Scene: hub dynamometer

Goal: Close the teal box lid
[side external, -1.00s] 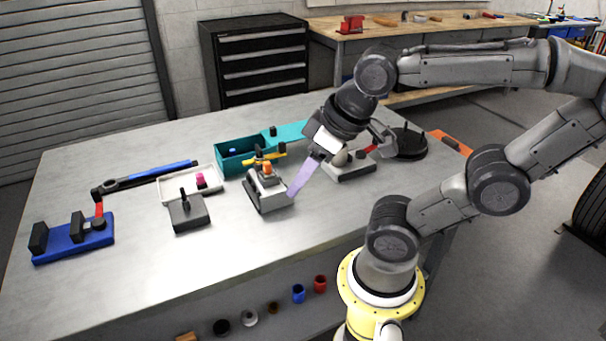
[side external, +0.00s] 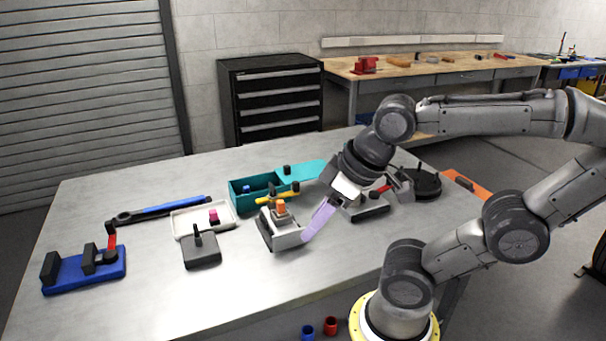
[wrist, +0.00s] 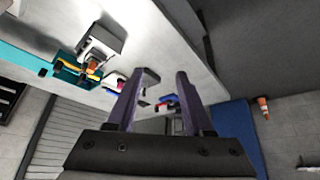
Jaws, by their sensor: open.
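The teal box (side external: 236,198) stands open near the middle of the table, with a blue piece and dark parts inside. Its teal lid (side external: 308,172) is swung open to the right rear and carries a black knob (side external: 287,170). In the wrist view the box (wrist: 62,73) and lid (wrist: 20,60) show at the left. My gripper (side external: 318,222), with purple fingers, points down to the right and front of the box, apart from it and from the lid. In the wrist view my gripper (wrist: 165,75) has its two fingers apart with nothing held between them.
A grey block with an orange top (side external: 282,232) and a yellow bar (side external: 277,197) stand between my fingers and the box. A white tray (side external: 178,228), dark lever block (side external: 201,252) and blue fixture (side external: 85,272) are left. A black disc (side external: 424,184) is right. The table front is clear.

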